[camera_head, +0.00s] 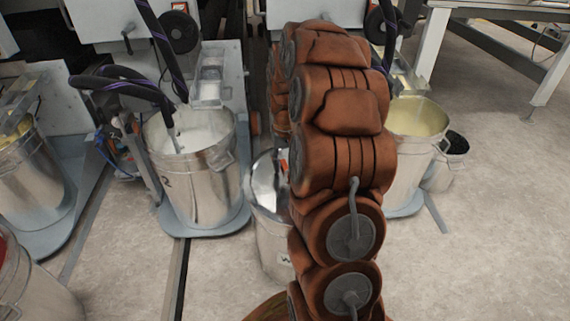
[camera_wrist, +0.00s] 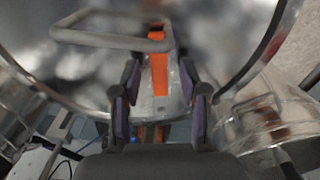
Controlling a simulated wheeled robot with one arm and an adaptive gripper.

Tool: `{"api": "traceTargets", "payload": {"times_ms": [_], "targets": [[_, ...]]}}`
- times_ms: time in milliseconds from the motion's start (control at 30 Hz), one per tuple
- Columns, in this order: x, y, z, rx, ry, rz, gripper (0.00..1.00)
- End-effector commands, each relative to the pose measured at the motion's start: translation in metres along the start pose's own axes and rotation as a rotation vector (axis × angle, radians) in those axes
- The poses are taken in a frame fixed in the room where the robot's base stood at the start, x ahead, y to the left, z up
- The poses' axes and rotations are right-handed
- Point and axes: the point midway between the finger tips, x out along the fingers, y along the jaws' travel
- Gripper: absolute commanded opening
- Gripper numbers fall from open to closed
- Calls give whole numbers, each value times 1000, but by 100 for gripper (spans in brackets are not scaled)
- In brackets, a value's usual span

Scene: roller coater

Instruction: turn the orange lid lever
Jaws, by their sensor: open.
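The orange lid lever (camera_wrist: 159,72) is an upright orange strip in the wrist view, seen between the two fingers of my gripper (camera_wrist: 159,88). The fingers have dark tips and purple pads. They are open, one on each side of the lever, with a gap on both sides; I cannot tell how deep the lever sits between them. A grey bar handle (camera_wrist: 110,40) crosses near the lever's top on the shiny lid. In the head view, a sliver of orange (camera_head: 283,166) shows beside my arm, on the lidded bucket (camera_head: 272,232). My arm hides the gripper there.
A large metal bucket of white liquid (camera_head: 196,185) stands left of the lidded bucket. A bucket of yellowish liquid (camera_head: 405,170) and a small dark-filled pail (camera_head: 446,168) stand to the right. Black hoses (camera_head: 125,85) hang at upper left. Floor at right is clear.

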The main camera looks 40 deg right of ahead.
Motion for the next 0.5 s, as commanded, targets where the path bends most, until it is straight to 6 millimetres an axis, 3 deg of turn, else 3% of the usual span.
{"api": "traceTargets", "payload": {"times_ms": [100, 500], "targets": [[-1, 0, 0, 0, 1, 0, 43], [-1, 0, 0, 0, 1, 0, 1]]}}
